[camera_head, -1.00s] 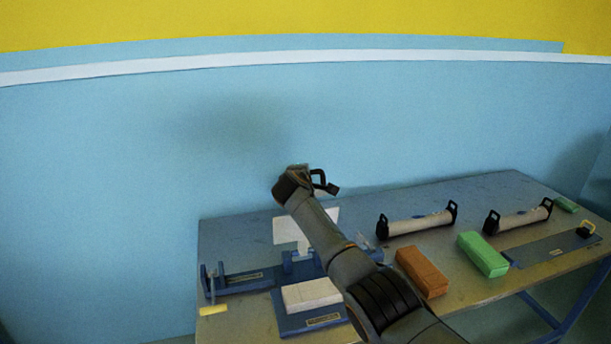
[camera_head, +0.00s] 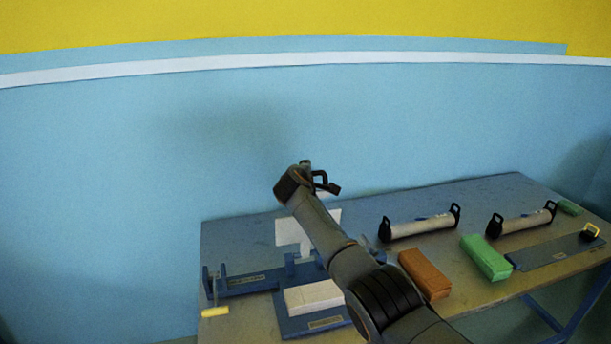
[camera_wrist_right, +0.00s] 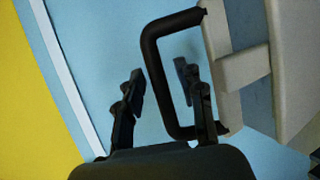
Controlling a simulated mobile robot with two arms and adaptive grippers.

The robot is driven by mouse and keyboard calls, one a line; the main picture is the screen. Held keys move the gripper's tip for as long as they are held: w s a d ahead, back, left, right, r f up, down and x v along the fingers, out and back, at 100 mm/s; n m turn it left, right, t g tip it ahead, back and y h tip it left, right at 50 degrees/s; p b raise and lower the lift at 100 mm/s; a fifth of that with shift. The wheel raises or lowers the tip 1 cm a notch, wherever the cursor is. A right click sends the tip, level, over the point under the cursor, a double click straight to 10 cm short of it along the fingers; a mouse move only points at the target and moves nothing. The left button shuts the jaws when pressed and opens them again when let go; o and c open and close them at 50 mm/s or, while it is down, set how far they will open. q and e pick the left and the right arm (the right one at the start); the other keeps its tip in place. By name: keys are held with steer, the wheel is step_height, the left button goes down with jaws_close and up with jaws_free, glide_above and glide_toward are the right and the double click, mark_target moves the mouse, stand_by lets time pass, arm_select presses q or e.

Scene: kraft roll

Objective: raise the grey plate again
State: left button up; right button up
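In the right wrist view, a pale grey plate (camera_wrist_right: 222,85) fills the right side, with a black U-shaped handle (camera_wrist_right: 158,82) standing out from it. My right gripper (camera_wrist_right: 160,88) is open, one finger on each side of the handle's bar, with gaps between. I cannot tell how deep the bar lies between the fingers. In the head view, my right gripper (camera_head: 322,183) is above the table's back edge. A pale upright panel (camera_head: 289,232) shows partly behind my right forearm; I cannot tell if it is the same plate. My left gripper is out of view.
The table (camera_head: 366,213) holds a blue fixture (camera_head: 245,284) and a white block (camera_head: 312,296) at left. To the right are an orange block (camera_head: 425,273), a green block (camera_head: 486,257) and two black-ended rollers (camera_head: 420,226). The blue wall (camera_head: 130,170) rises behind.

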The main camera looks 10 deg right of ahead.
steer(key=v, duration=1.2)
steer(key=shift+r, duration=0.1)
